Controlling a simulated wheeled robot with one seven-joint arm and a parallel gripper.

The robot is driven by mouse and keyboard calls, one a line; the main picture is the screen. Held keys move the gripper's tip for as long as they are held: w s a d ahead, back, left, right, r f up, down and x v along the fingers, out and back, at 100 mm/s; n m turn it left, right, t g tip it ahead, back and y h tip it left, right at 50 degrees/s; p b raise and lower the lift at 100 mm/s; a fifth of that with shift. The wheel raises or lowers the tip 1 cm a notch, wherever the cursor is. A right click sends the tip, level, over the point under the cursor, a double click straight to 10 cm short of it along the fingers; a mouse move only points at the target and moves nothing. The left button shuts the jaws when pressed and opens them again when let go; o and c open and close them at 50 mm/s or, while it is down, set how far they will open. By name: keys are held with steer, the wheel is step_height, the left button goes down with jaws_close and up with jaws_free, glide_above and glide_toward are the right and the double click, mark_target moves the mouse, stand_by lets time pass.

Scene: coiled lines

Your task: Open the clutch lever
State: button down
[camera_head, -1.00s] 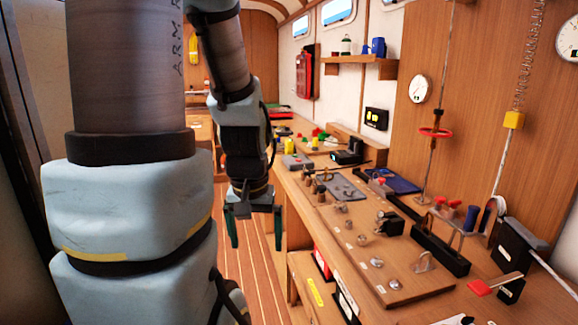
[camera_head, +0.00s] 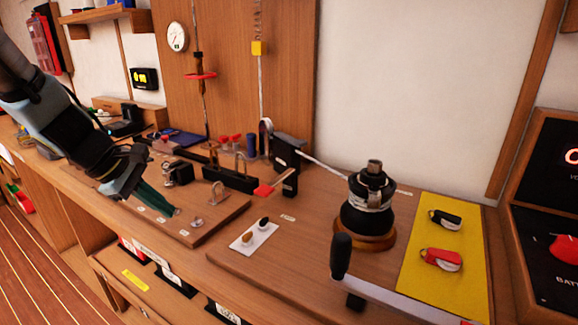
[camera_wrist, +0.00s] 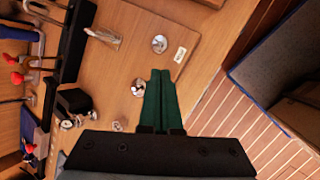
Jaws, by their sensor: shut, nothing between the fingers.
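The clutch lever (camera_head: 272,186) is a flat lever with a red tip. It sticks out low to the left from the black clutch body (camera_head: 289,152), on the bench beside the wall panel. A pale line runs from the clutch towards the winch. My gripper (camera_head: 174,211) has green fingers and is shut and empty. It is over the wooden fittings board, left of the lever and apart from it. In the wrist view the fingers (camera_wrist: 160,72) lie together above the board; I cannot make out the clutch lever there.
A winch (camera_head: 368,208) with a black-handled crank stands right of the clutch. A yellow mat (camera_head: 415,278) holds a red and a black item. Metal fittings stand on the board (camera_head: 222,213), with a black rail behind. A white card (camera_head: 262,233) lies in front of the clutch.

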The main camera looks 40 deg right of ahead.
mark_target(290, 150)
steer(key=d+n+h+b, duration=0.1)
steer(key=d, duration=0.3)
steer(key=s+d+n+h+b, duration=0.1)
steer(key=d+n, duration=0.1)
steer(key=d, duration=0.3)
steer(key=d+n+g+h+b, duration=0.1)
steer(key=d+h, duration=0.1)
steer(key=d, duration=0.3)
steer(key=shift+s+f+n+b, duration=0.15)
steer(key=shift+f+n+b, duration=0.05)
steer(key=shift+n+b, duration=0.15)
steer(key=d+r+n+h+b, duration=0.2)
steer(key=d+n, duration=0.3)
steer(key=d, duration=0.4)
steer(key=shift+s+d+r+h+b, duration=0.25)
steer(key=shift+d+r+h+b, duration=0.25)
steer(key=shift+h, duration=0.4)
steer(key=shift+g, duration=0.3)
steer(key=p+x, duration=0.1)
steer(key=x, duration=0.8)
steer(key=shift+s+d, duration=0.1)
steer(key=shift+d, duration=0.05)
step_height(290, 150, up, 3)
steer(key=shift+d+p, duration=0.15)
steer(key=shift+p, duration=1)
steer(key=shift+r, duration=0.35)
steer(key=shift+r+p, duration=0.15)
steer(key=shift+p, duration=0.25)
